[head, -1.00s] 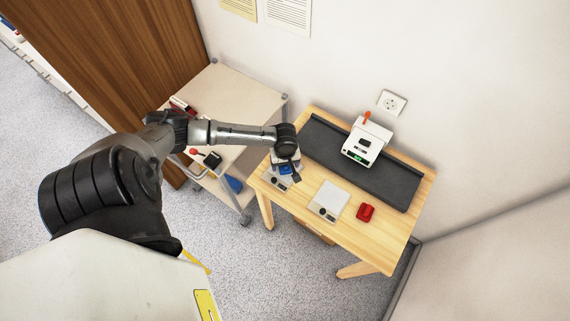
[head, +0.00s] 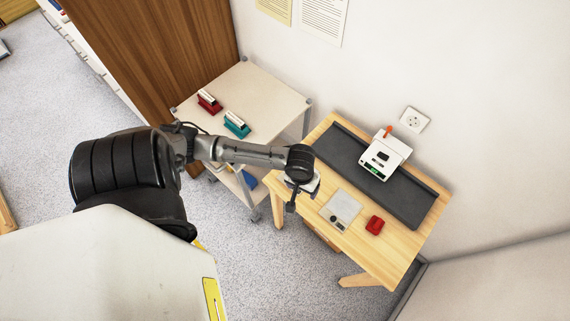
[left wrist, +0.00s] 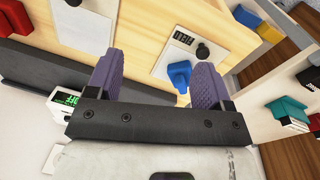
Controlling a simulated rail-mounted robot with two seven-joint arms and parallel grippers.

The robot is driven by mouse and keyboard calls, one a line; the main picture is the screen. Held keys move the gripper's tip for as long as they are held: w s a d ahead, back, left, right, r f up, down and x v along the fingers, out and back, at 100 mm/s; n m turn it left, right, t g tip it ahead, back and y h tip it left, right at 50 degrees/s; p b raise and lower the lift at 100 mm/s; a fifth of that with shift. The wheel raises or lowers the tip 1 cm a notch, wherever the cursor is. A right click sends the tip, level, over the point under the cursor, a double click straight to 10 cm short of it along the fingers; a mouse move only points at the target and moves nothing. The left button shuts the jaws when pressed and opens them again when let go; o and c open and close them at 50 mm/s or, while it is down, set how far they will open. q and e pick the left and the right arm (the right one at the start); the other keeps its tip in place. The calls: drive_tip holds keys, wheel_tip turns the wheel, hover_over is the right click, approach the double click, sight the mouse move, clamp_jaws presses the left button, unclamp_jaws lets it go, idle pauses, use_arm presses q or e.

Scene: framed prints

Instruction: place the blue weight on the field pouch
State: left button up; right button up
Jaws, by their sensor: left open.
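The blue weight (left wrist: 180,74) shows in the left wrist view on a flat pale pouch (left wrist: 164,62) with a dark label and a black knob. The weight appears to rest on it. A second pale pouch (head: 341,207) lies to the right on the table; it also shows in the left wrist view (left wrist: 84,24). The weight lies nearer the right finger in the wrist view. In the head view the gripper hides it.
The wooden table (head: 392,262) carries a red block (head: 375,225) and a dark mat (head: 409,203) with a white device (head: 383,157). A cart (head: 262,88) at the left holds a red item (head: 209,104) and a teal item (head: 236,126). The table's front right is clear.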

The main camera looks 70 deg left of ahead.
use_arm(q)
drive_tip(key=s+d+r+m+t, duration=0.2)
drive_tip(key=s+d+r+m, duration=0.4)
drive_tip(key=s+d+m, duration=0.4)
drive_tip(key=shift+s+t+y, duration=0.2)
drive_tip(key=shift+t+y, duration=0.1)
drive_tip(key=shift+d, duration=0.1)
